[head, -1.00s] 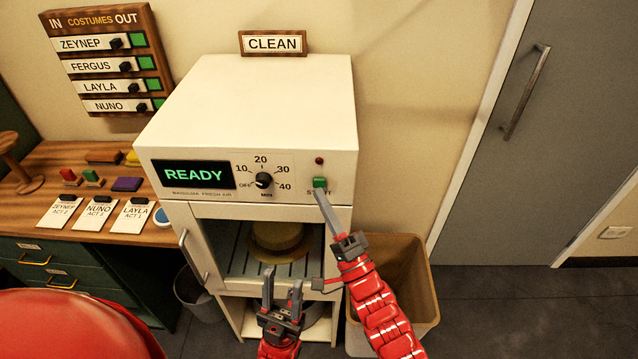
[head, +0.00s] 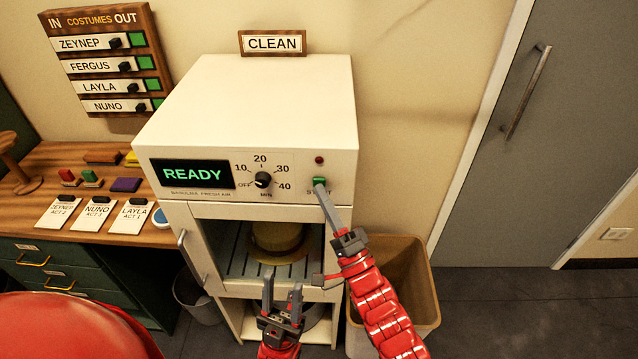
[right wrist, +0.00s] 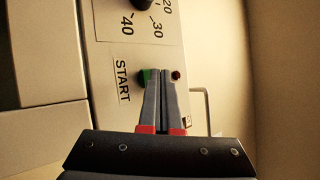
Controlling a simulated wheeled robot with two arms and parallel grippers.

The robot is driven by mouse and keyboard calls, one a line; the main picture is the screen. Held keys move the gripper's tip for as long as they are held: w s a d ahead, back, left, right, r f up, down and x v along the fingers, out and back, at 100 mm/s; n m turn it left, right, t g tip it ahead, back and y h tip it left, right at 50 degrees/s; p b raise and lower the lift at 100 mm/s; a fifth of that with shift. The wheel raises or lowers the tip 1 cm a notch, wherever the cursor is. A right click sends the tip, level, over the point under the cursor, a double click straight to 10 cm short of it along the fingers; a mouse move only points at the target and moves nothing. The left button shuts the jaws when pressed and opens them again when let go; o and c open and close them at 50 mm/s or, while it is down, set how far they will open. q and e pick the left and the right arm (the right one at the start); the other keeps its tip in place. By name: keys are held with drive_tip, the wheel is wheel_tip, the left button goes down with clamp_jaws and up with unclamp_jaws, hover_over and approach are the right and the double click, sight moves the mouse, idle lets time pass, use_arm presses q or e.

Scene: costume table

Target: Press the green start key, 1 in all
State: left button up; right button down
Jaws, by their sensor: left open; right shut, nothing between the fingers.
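The green start key (head: 319,181) sits on the front panel of the white cleaning cabinet (head: 255,110), above the word START. My right gripper (head: 320,188) is shut and empty, with its fingertips at the key and partly over it. In the right wrist view the shut fingers (right wrist: 162,75) overlap the green key (right wrist: 145,77); I cannot tell whether they touch it or press it. The display (head: 193,174) reads READY. The red lamp (head: 319,160) above the key looks dark. My left gripper (head: 282,293) is open and empty in front of the cabinet's lower part.
A tan hat (head: 277,240) lies on the slatted shelf inside the open cabinet. The dial (head: 263,180) is left of the key. A tan bin (head: 420,285) stands right of the cabinet. A wooden desk (head: 70,160) with cards is at left.

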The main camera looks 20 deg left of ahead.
drive_tip(key=shift+w+a, duration=0.1)
drive_tip(key=shift+w, duration=0.25)
idle(0.3)
drive_tip(key=shift+s, duration=0.1)
drive_tip(key=shift+s+d+r, duration=0.1)
drive_tip(key=shift+s+d, duration=0.15)
drive_tip(key=shift+s, duration=0.5)
drive_tip(key=s, duration=0.2)
drive_tip(key=s+d, duration=0.1)
drive_tip(key=s, duration=0.1)
drive_tip(key=shift+s+d, duration=0.2)
drive_tip(key=shift+s, duration=0.2)
idle(0.7)
